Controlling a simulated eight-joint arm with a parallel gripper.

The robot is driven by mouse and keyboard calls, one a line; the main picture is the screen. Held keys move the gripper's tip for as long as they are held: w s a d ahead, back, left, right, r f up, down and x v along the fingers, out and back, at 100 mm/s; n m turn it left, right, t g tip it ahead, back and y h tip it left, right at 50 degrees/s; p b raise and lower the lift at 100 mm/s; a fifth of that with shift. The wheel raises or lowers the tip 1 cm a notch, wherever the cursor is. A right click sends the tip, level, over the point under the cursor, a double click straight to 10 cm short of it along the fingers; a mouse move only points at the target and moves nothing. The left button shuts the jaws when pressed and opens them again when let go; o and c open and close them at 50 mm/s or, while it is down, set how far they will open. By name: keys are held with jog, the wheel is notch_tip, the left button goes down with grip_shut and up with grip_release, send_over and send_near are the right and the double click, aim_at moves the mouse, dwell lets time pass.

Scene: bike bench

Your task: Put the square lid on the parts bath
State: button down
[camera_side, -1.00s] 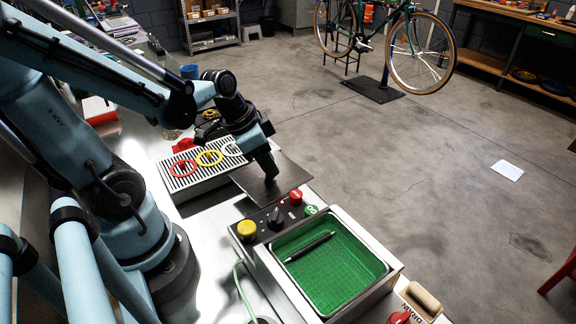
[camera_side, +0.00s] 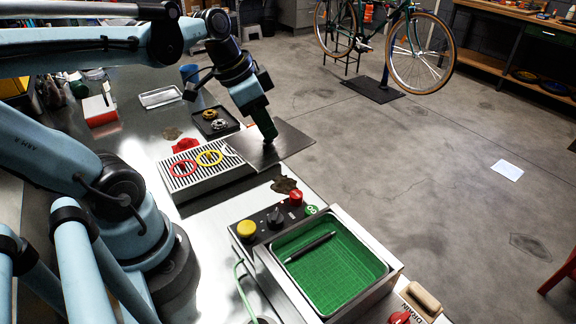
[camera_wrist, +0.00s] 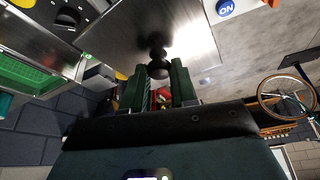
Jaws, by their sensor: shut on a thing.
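The square lid (camera_side: 293,146) is a flat grey metal plate. My gripper (camera_side: 268,139) is shut on its knob and holds it, roughly level, above the bench beside the slotted rack. In the wrist view, the dark knob (camera_wrist: 158,66) shows between my fingers (camera_wrist: 164,88), with the lid's plate (camera_wrist: 120,35) beyond. The parts bath (camera_side: 385,258) is an open metal box with green mesh inside, in front of the lid in the side view. A black rod-like thing (camera_side: 311,247) lies in or across it. The lid is well apart from the bath.
A control panel (camera_side: 262,228) with yellow, black and red knobs adjoins the bath. The slotted rack (camera_side: 190,183) carries red and yellow rings. A black tray (camera_side: 215,122) holds small parts. A dark stain (camera_side: 287,185) marks bare bench between rack and panel. A wooden-handled brush (camera_side: 424,298) lies near the bath.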

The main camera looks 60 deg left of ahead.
notch_tip(320, 180, up, 10)
jog(key=s+d+m+g+h, duration=0.2)
jog(key=s+d+m+g, duration=0.1)
jog(key=d+m, duration=0.85)
jog(key=s+d+m+g+h, duration=0.1)
jog(key=s+d+m+g, duration=0.15)
jog(key=d+m, duration=0.85)
notch_tip(320, 180, down, 11)
jog(key=d+n, duration=0.2)
jog(key=n, duration=0.1)
jog(key=shift+w+d, duration=0.2)
jog(key=shift+d, duration=0.15)
jog(key=shift+f+g, duration=0.25)
jog(key=shift+f, duration=0.4)
dwell(0.6)
jog(key=c, duration=0.8)
grip_release()
